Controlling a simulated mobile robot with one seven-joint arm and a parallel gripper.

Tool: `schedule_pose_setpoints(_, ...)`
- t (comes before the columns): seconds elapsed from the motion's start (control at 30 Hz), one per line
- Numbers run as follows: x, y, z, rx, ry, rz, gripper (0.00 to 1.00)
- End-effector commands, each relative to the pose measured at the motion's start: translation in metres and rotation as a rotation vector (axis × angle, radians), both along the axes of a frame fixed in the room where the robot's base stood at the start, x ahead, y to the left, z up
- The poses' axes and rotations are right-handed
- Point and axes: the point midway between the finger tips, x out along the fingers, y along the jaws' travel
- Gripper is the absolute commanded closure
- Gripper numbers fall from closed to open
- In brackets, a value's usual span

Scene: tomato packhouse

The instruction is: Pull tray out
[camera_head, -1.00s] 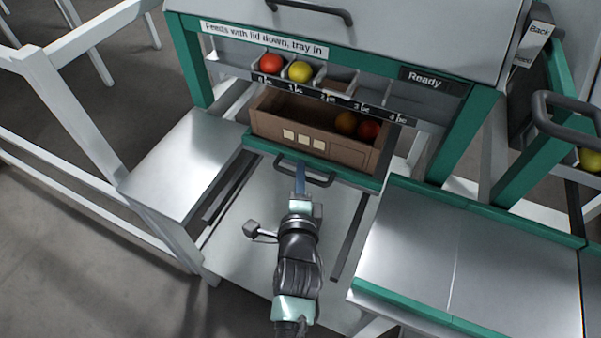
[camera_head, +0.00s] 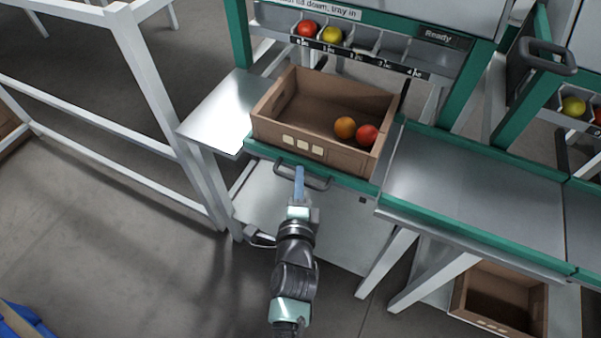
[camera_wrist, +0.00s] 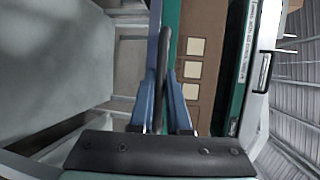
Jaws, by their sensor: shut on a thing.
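The tray (camera_head: 345,181) has a green front edge with a dark bar handle (camera_head: 318,184). It is drawn out in front of the machine. A brown crate (camera_head: 290,137) sits on it, with an orange tomato (camera_head: 345,127) and a red tomato (camera_head: 367,135) inside at the right. My gripper (camera_head: 299,177) is shut on the handle. In the wrist view the handle (camera_wrist: 162,60) passes between the blue fingers of my gripper (camera_wrist: 164,100), beside the crate's side with pale squares (camera_wrist: 193,70).
A metal side table (camera_head: 215,105) stands left of the tray and a green-edged bench (camera_head: 470,190) at the right. Behind is the slotted rack (camera_head: 370,62) with a red and a yellow tomato. Another crate (camera_head: 505,300) lies low at right. A white frame (camera_head: 150,90) stands at left.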

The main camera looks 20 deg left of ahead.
Motion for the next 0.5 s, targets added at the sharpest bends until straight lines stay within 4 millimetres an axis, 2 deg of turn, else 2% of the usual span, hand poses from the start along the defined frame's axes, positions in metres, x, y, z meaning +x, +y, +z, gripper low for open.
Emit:
schedule_pose_setpoints(0.43, -0.0013, -0.0006, 0.0004, 0.000, -0.002, -0.002, 1.00)
schedule_pose_setpoints(0.47, -0.0013, -0.0007, 0.0005, 0.000, -0.002, -0.002, 0.80)
schedule_pose_setpoints(0.5, -0.0013, -0.0007, 0.0005, 0.000, -0.002, -0.002, 0.73)
